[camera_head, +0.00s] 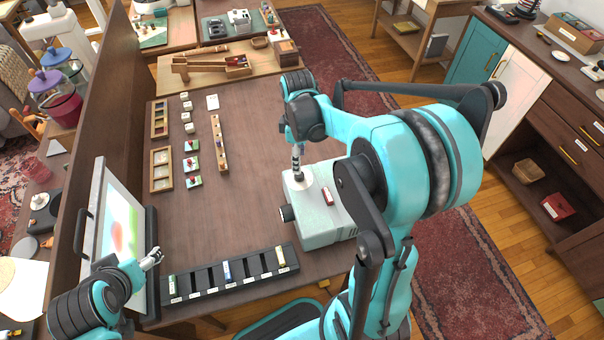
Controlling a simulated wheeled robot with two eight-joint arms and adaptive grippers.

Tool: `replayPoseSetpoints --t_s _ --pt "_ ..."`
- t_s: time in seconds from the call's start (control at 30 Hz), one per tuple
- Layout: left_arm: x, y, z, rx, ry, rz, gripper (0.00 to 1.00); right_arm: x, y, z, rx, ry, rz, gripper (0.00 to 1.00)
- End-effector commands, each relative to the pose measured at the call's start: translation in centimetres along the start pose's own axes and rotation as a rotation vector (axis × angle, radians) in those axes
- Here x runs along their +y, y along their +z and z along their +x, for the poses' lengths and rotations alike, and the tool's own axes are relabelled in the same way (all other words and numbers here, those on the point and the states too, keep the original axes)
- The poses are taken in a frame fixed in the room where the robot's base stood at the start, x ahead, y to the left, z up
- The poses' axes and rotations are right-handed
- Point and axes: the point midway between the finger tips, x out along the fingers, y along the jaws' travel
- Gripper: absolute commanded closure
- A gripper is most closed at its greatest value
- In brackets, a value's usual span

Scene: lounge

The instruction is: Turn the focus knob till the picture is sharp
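A pale grey-green box-shaped device (318,226) stands on the brown table. A dark round knob (286,213) sticks out of its left side, and a white disc (297,183) lies on its top. My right gripper (298,170) points down over the white disc, at or just above a small dark piece there; contact and finger gap are too small to tell. The screen (124,229) at the left shows a blurry red and green picture on a pale ground. My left gripper (153,257) is in front of the screen's lower right, away from the device; its fingers are too small to judge.
A black slotted rack (215,284) with labels and a few slides lies along the near table edge. A small red-and-white piece (327,197) lies on the device. Wooden trays (160,168) and small blocks sit farther back. The table's middle (245,215) is clear.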

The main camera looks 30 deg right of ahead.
Motion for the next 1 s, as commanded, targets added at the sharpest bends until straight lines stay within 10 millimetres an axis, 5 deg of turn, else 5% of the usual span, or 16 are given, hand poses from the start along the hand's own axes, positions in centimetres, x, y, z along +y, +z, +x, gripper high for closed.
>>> replayPoseSetpoints --t_s 0.4,0.8,1.0 --pt "0.0 1.5 2.1 0.0 0.0 0.0 0.29 0.0 0.0 6.4 0.001 0.002 0.002 0.51" --pt "0.0 1.6 2.2 0.0 0.0 0.0 0.29 0.0 0.0 7.2 0.001 0.002 0.002 0.51" --pt "0.0 1.6 2.2 0.0 0.0 0.0 0.29 0.0 0.0 7.1 0.001 0.002 0.003 1.0"
